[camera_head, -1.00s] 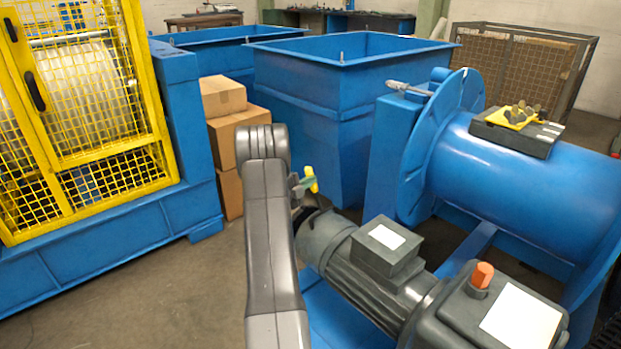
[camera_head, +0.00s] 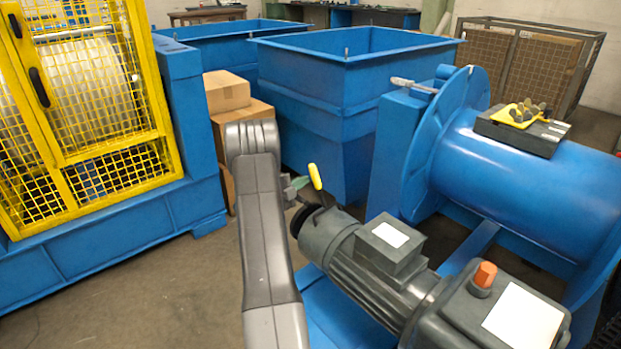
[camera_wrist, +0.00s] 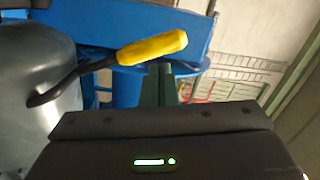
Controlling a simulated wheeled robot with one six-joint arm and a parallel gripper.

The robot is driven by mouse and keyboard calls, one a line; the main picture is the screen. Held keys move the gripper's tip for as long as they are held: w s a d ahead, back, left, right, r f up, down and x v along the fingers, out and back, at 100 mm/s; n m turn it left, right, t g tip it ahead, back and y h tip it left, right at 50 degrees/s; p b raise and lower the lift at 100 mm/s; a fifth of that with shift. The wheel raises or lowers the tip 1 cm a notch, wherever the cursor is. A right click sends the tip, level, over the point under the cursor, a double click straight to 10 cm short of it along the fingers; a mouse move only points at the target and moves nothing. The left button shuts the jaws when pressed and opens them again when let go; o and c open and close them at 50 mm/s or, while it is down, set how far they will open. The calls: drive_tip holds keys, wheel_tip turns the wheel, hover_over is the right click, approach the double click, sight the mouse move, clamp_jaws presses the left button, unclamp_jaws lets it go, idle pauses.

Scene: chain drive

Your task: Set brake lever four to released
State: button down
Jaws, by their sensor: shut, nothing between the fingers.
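A brake lever with a yellow grip (camera_head: 315,176) stands at the end of the dark grey motor, right of my arm in the head view. Its grip leans up and to the left. In the wrist view the yellow grip (camera_wrist: 152,48) lies slantwise on a bent dark rod (camera_wrist: 72,82). My gripper (camera_wrist: 158,70) is shut and empty, its dark green fingers just below the grip in that view. In the head view my gripper (camera_head: 295,186) shows partly, left of the lever. I cannot tell whether the fingers touch it. No number shows on the lever.
The grey motor (camera_head: 365,260) and a blue drum (camera_head: 530,180) stand at the right. A blue bin (camera_head: 340,90) and cardboard boxes (camera_head: 228,92) are behind. A yellow mesh guard (camera_head: 105,120) is at the left. Bare floor (camera_head: 150,285) lies between.

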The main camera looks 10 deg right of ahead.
drive_tip(key=p+v, duration=0.1)
drive_tip(key=v, duration=0.9)
drive_tip(key=shift+s+d, duration=0.25)
drive_tip(key=shift+d, duration=0.05)
drive_tip(key=shift+d+r, duration=0.1)
drive_tip(key=shift+r, duration=0.05)
